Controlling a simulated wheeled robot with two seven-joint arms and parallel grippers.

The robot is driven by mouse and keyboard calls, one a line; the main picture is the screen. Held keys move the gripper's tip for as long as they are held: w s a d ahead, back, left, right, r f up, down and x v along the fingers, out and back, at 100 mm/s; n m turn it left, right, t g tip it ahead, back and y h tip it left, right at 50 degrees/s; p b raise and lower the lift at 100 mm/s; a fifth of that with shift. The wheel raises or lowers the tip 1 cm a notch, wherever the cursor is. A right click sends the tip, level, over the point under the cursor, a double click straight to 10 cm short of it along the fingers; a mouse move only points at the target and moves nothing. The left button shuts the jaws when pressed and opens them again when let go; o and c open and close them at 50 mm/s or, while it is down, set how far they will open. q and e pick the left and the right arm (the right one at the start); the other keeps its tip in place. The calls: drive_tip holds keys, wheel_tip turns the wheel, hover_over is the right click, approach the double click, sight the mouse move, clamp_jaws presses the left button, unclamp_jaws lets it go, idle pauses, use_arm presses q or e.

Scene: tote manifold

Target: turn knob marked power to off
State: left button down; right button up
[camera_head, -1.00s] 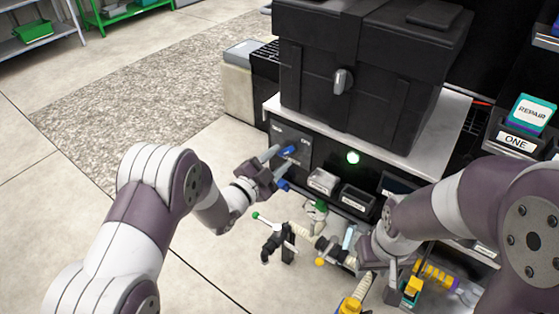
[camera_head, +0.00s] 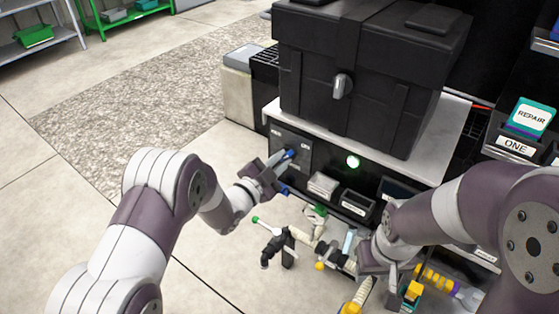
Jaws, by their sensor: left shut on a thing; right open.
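The blue knob (camera_head: 290,154) sits on the dark panel (camera_head: 303,146) at the left front of the machine. Small white lettering shows on this panel, too small to read surely. My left gripper (camera_head: 279,161) is at the panel with its fingers shut on the blue knob. The fingers hide part of the knob and of the panel. A second blue piece (camera_head: 284,189) shows just below the gripper. My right gripper (camera_head: 392,283) is low at the right, over the clutter of parts; it is open and apart from the panel.
A green light (camera_head: 353,162) glows right of the panel. A large black tote (camera_head: 330,75) stands on the white top above. Small labelled bins (camera_head: 357,200) lie below. A manifold with a green-tipped lever (camera_head: 270,228) and yellow parts stands in front. The floor at left is clear.

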use_arm(q)
drive_tip(key=n+p, duration=0.1)
drive_tip(key=n, duration=0.3)
drive_tip(key=n+p, duration=0.2)
drive_tip(key=n, duration=0.2)
drive_tip(key=shift+n, duration=0.3)
drive_tip(key=n+p, duration=0.2)
drive_tip(key=n, duration=0.2)
drive_tip(key=shift+s+n, duration=0.1)
drive_tip(key=shift+n, duration=0.2)
drive_tip(key=shift+f+n+p, duration=0.1)
drive_tip(key=shift+n+p, duration=0.6)
drive_tip(key=shift+n, duration=1.3)
drive_tip(key=c, duration=1.1)
unclamp_jaws()
